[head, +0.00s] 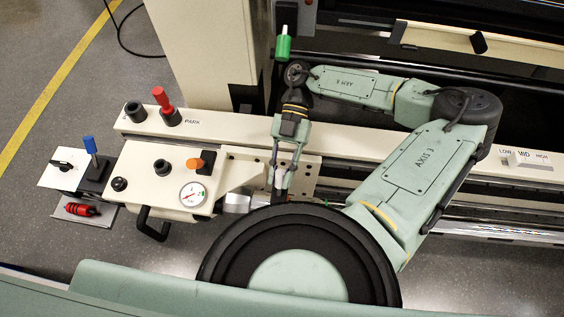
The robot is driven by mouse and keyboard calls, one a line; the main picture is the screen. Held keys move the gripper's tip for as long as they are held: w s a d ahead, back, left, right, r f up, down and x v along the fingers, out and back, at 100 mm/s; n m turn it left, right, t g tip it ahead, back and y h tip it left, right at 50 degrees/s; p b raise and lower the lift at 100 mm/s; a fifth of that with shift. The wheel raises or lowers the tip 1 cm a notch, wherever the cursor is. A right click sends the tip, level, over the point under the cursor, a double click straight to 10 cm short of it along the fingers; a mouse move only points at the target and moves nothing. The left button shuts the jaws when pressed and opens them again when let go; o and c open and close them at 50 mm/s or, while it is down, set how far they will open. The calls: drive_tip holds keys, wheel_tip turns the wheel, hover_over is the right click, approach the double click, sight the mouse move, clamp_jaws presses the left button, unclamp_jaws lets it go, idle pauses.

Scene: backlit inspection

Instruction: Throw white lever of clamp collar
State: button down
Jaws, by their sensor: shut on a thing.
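My gripper (281,187) points down toward the front of the picture, just behind the large black round rim of my own body. Its fingers are closed around a small pale piece, which looks like the white lever (280,177). The lever shows only as a light patch between the fingers. The clamp collar cannot be made out clearly; the fingers and the black rim cover that area. A cream plate (306,176) with dark holes lies beside the fingers on the right.
A cream panel (140,181) with a gauge (193,194), an orange knob (195,163) and a black handle (150,224) stands to the left. A red lever (162,100), a blue-topped lever (90,146) and a green-handled lever (283,47) stand up nearby. A long cream rail runs behind.

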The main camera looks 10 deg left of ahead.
idle(0.3)
drive_tip(key=c, duration=1.4)
unclamp_jaws()
drive_tip(key=shift+w, duration=0.1)
drive_tip(key=v, duration=0.7)
drive_tip(key=shift+w, duration=0.25)
